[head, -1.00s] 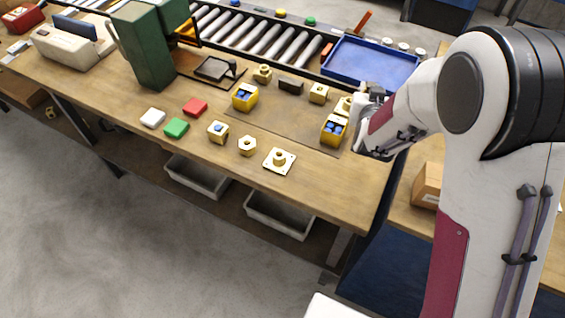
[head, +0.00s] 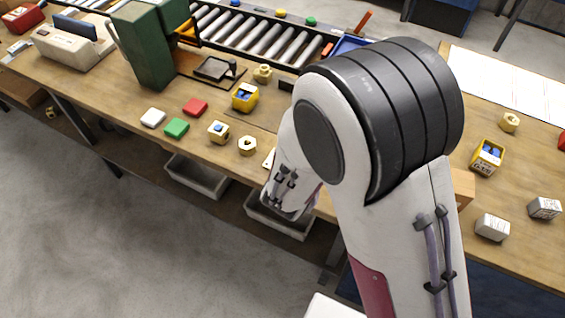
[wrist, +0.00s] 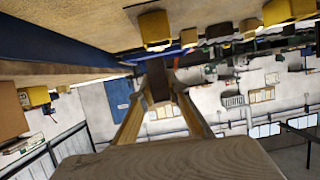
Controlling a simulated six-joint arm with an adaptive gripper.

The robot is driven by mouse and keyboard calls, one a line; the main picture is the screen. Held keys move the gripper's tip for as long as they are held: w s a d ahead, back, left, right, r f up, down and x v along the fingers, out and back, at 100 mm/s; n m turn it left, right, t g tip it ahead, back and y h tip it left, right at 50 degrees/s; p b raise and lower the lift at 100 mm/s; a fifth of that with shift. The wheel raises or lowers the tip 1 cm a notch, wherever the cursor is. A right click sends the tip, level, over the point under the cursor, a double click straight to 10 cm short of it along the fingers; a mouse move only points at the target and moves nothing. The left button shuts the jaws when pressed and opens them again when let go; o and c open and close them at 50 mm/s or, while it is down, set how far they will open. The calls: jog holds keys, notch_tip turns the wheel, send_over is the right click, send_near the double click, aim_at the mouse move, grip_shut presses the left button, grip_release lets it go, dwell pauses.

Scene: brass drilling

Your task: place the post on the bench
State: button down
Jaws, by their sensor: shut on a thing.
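My gripper (wrist: 158,92) shows in the wrist view, its two tan fingers closing in on a dark brown piece (wrist: 157,78) between the tips. This piece seems to be the post, but I cannot make out its full shape. In the head view my own arm hides the fingers and the held piece; the wrist hangs over the front edge of the bench (head: 100,92). The wrist view is upside down, with the bench top along its upper edge.
A green machine (head: 145,45) stands behind.

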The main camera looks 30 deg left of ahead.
jog(key=s+d+m+h, duration=0.2)
jog(key=d+h, duration=0.1)
jog(key=d, duration=0.4)
jog(key=s+d+m+g+h, duration=0.1)
jog(key=s+d+m+h, duration=0.1)
jog(key=d, duration=0.5)
jog(key=shift+s+d+r+m+h, duration=0.15)
jog(key=shift+s+r+m+h, duration=0.15)
jog(key=shift+s+m+h, duration=0.15)
jog(key=shift+f, duration=0.1)
jog(key=shift+f, duration=2.8)
jog(key=shift+f, duration=0.15)
jog(key=shift+f, duration=1.95)
jog(key=shift+f, duration=0.15)
